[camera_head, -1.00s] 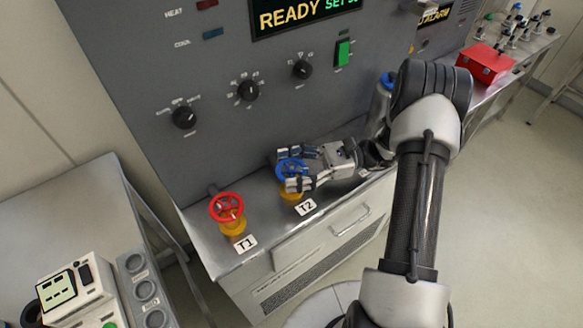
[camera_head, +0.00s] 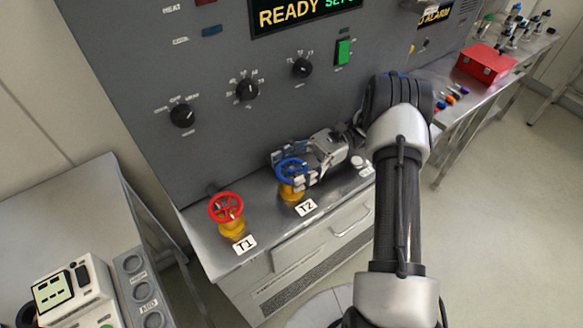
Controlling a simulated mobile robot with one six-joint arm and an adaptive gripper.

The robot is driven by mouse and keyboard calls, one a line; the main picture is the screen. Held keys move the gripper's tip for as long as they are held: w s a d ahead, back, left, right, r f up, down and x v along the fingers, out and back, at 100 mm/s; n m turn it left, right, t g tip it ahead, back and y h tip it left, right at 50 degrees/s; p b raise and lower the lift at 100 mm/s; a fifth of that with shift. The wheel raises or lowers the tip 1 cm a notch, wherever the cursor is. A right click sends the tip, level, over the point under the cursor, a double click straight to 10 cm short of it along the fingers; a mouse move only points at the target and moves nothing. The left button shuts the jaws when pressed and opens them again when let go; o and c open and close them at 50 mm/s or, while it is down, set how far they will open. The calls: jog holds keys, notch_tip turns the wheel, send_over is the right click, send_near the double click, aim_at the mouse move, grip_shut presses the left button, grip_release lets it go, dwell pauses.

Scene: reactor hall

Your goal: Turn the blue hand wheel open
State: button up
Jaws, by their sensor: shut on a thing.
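The blue hand wheel (camera_head: 291,172) sits on a yellow valve body (camera_head: 289,192) on the steel ledge, behind the label T2 (camera_head: 305,208). My gripper (camera_head: 287,168) reaches in from the right, with one finger on the far side and one on the near side of the wheel. It is shut on the wheel's right part; the fingers hide some of the rim. The left part of the blue rim shows free.
A red hand wheel (camera_head: 225,207) on a yellow body stands to the left, behind label T1 (camera_head: 245,244). The grey panel (camera_head: 150,60) with black knobs rises behind the ledge. A red box (camera_head: 486,63) stands on the bench at the upper right.

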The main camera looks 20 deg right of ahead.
jog(key=o, duration=1.1)
